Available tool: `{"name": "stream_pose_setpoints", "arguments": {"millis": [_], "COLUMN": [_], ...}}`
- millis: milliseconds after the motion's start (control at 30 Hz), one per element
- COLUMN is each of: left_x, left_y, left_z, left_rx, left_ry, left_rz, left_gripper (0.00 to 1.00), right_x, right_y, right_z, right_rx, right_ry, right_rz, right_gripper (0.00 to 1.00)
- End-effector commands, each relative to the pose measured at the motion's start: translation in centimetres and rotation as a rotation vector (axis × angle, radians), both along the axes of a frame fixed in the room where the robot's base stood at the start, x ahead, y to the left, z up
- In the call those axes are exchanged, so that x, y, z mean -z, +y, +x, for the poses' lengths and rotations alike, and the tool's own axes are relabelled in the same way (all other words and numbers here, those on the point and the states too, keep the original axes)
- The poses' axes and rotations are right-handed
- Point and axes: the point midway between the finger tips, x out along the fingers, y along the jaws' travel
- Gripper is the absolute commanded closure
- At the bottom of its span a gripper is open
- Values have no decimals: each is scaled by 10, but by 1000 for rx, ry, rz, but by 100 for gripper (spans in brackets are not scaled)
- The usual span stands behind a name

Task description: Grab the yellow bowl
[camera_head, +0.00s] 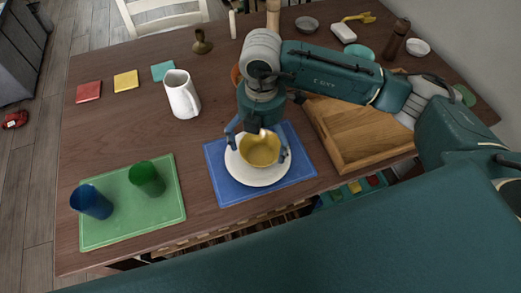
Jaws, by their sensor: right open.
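The yellow bowl (262,152) sits on a white plate (262,177) on a blue placemat (228,191). My right gripper (258,148) reaches down over it from above, with one finger to the left of the bowl and the other to its right. The gripper is open, and the fingers straddle the bowl near the plate. I cannot tell whether either finger touches the bowl. Part of the bowl's back rim is hidden behind the gripper. My left gripper is not in view.
A white pitcher (182,94) stands to the left of the arm. A wooden tray (350,148) lies right of the placemat. A blue cup (91,201) and a green cup (147,179) stand on a green mat (107,230). The left back table holds small coloured squares.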

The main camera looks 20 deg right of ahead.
Motion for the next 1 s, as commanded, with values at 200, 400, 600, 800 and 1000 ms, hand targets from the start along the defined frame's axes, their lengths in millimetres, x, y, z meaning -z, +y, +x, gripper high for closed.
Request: {"name": "stream_pose_setpoints", "arguments": {"millis": [200, 400, 600, 800, 1000], "left_x": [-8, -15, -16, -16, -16], "left_y": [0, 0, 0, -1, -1], "left_z": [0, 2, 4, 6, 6], "left_rx": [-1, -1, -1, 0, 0], "left_ry": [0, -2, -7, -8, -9], "left_rz": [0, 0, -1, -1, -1], "left_gripper": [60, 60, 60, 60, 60], "right_x": [17, 48, 57, 57, 57], "right_y": [-1, -1, -1, 0, 0], "right_z": [2, 6, 7, 7, 7], "right_rx": [0, -1, -2, -3, -2], "right_ry": [4, 4, -1, 0, -1], "right_rz": [1, 1, 2, 2, 3], "right_gripper": [0, 0, 0, 12, 46]}}
